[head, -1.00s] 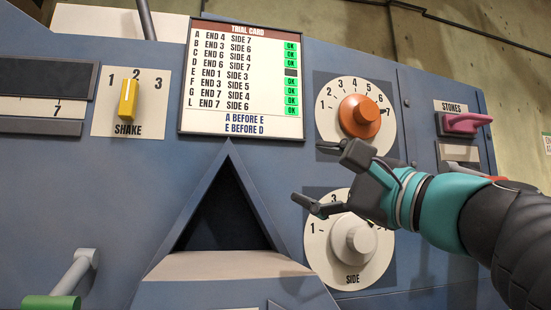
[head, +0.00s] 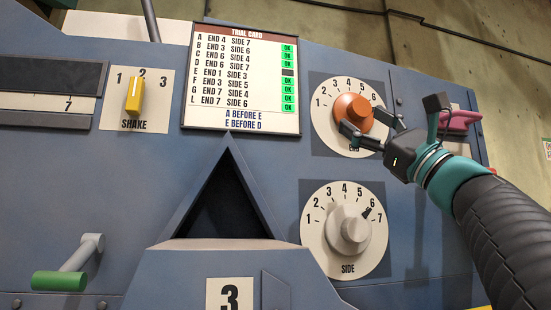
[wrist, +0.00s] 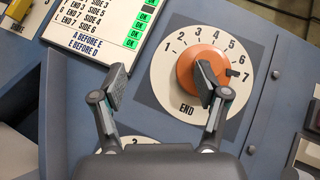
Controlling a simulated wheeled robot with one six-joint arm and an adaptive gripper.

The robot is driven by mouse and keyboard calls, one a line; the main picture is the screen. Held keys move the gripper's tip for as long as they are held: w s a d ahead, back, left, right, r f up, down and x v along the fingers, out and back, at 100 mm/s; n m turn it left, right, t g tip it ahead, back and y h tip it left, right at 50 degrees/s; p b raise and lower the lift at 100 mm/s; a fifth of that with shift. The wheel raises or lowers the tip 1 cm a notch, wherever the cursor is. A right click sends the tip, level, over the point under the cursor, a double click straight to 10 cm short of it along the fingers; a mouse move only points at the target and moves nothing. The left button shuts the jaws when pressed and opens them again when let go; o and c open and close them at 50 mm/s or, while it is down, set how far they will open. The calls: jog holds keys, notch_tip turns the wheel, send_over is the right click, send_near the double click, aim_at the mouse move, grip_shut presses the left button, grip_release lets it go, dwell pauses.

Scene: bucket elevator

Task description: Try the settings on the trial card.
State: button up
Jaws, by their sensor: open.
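The trial card (head: 242,77) lists END and SIDE pairs. Its marks are green OK, except a dark one that lines up with row D, END 6 SIDE 7. Notes read A before E, E before D. The orange END knob (head: 353,108) has its dark pointer by 7 in the wrist view, where the knob (wrist: 201,75) is partly behind a finger. The grey SIDE knob (head: 349,232) has its black pointer by 6. My gripper (head: 363,121) is open at the END knob, its fingers on either side in the head view. I cannot tell whether they touch it.
The yellow SHAKE knob (head: 134,95) points to 2. A green-handled crank (head: 60,281) is at lower left. The pink STONES handle (head: 458,120) is partly behind my gripper. A dark triangular opening (head: 229,208) is below the card.

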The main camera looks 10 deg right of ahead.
aim_at(363, 107)
jog(key=d+f+m+t+h+b, duration=0.1)
jog(key=d+f+m+t+h, duration=0.1)
jog(key=d+m+h, duration=0.45)
jog(key=shift+n+y, duration=0.25)
jog(key=p+x, duration=0.1)
jog(key=x, duration=0.3)
jog(key=p+x, duration=0.2)
jog(key=x, duration=0.2)
jog(key=p+x, duration=0.1)
jog(key=x, duration=0.4)
jog(key=shift+s+d+r, duration=0.25)
jog(key=shift+d+r, duration=0.15)
jog(key=c, duration=1.2)
jog(key=shift+n+y+p, duration=0.3)
jog(key=shift+y, duration=0.1)
